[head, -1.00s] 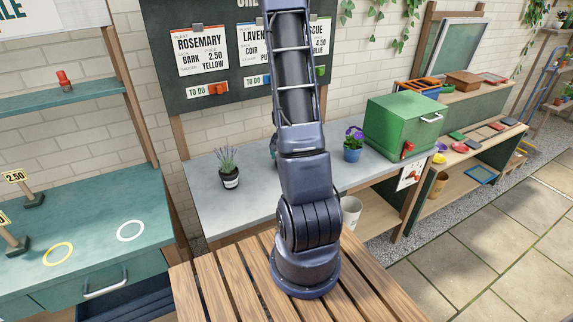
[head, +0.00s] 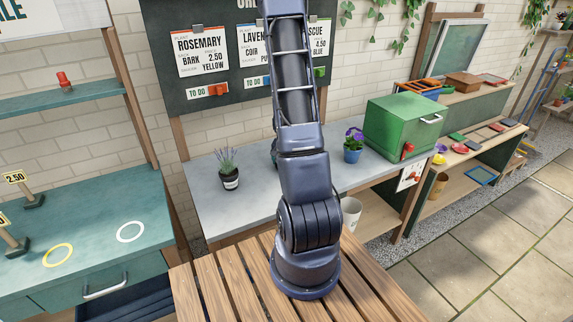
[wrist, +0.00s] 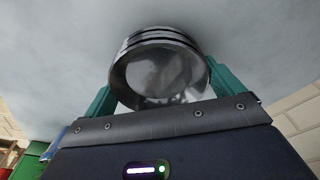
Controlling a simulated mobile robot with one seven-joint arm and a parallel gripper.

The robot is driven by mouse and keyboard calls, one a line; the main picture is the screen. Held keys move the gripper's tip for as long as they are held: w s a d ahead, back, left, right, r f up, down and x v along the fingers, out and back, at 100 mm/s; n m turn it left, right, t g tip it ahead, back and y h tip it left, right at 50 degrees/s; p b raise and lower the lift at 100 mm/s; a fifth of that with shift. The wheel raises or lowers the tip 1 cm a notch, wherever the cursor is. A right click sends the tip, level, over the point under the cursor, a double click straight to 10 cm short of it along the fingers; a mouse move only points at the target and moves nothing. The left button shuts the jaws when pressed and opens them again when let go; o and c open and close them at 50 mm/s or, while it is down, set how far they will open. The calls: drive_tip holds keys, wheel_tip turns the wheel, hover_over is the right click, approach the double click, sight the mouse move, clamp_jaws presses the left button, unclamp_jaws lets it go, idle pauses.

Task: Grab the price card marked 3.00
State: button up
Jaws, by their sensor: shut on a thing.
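No card marked 3.00 is readable in either view. A card marked 2.50 (head: 15,176) stands on a dark base on the green counter at the left. A second card (head: 4,220) is cut by the left edge, so its price is not readable. In the wrist view, the teal fingers of my gripper (wrist: 163,82) are shut on a round, shiny metal cup-like thing (wrist: 160,72), over a grey surface. In the head view my arm hides most of the gripper and the held thing.
The green counter (head: 90,215) has a yellow ring (head: 57,256) and a white ring (head: 130,232). The grey bench (head: 240,215) carries a lavender pot (head: 229,178), a blue flower pot (head: 352,154) and a green box (head: 400,128). An order board (head: 225,95) hangs behind.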

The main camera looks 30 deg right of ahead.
wheel_tip(320, 180, up, 20)
drive_tip(key=f, duration=0.1)
drive_tip(key=s+a+n, duration=0.2)
drive_tip(key=a, duration=0.4)
wheel_tip(320, 180, down, 13)
drive_tip(key=shift+f, duration=2.85)
drive_tip(key=o, duration=1.1)
drive_tip(key=shift+f, duration=0.15)
drive_tip(key=shift+o, duration=0.4)
